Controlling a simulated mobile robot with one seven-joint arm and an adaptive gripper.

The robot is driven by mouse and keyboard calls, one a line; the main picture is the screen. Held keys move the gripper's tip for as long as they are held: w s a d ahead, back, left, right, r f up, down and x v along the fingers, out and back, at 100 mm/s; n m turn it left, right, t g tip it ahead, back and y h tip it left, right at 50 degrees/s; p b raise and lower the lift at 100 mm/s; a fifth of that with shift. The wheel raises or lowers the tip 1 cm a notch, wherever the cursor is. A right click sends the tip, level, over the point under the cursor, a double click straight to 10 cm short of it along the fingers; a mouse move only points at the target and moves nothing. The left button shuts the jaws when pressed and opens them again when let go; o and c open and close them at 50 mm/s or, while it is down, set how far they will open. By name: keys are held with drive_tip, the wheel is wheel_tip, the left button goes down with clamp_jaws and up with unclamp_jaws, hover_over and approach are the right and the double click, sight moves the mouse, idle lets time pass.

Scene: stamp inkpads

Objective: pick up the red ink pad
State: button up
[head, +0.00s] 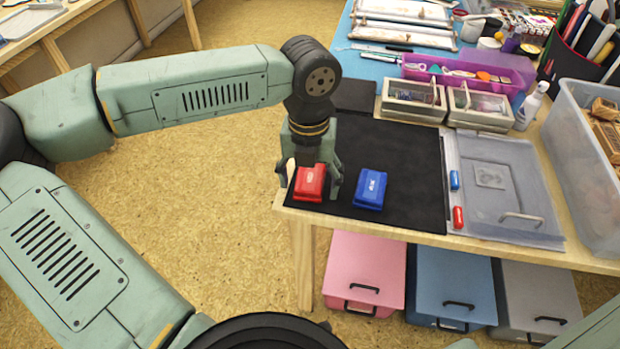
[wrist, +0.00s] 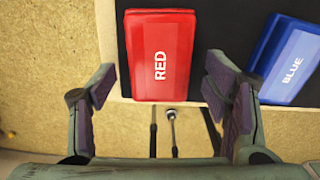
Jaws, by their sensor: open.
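The red ink pad (head: 309,183) lies on the black mat (head: 415,165) near the table's front left corner. In the wrist view the red ink pad (wrist: 161,56) shows the word RED and sits ahead of my fingers, between their lines. My gripper (head: 309,178) is over the pad in the head view, with a finger seen on each side of it. The wrist view shows my gripper (wrist: 160,88) open and empty, fingers apart from the pad. The blue ink pad (head: 371,189) lies to the right; the wrist view also shows it (wrist: 292,60), close beyond my right finger.
A small blue item (head: 454,180) and a small red item (head: 458,217) lie right of the mat, beside a grey clear-lidded case (head: 510,205). Clear-lidded boxes (head: 413,100) stand behind. The table edge is close to the pads. Pink, blue and grey bins sit below.

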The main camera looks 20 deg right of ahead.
drive_tip(key=shift+c, duration=0.5)
drive_tip(key=c, duration=1.2)
drive_tip(key=shift+r, duration=0.15)
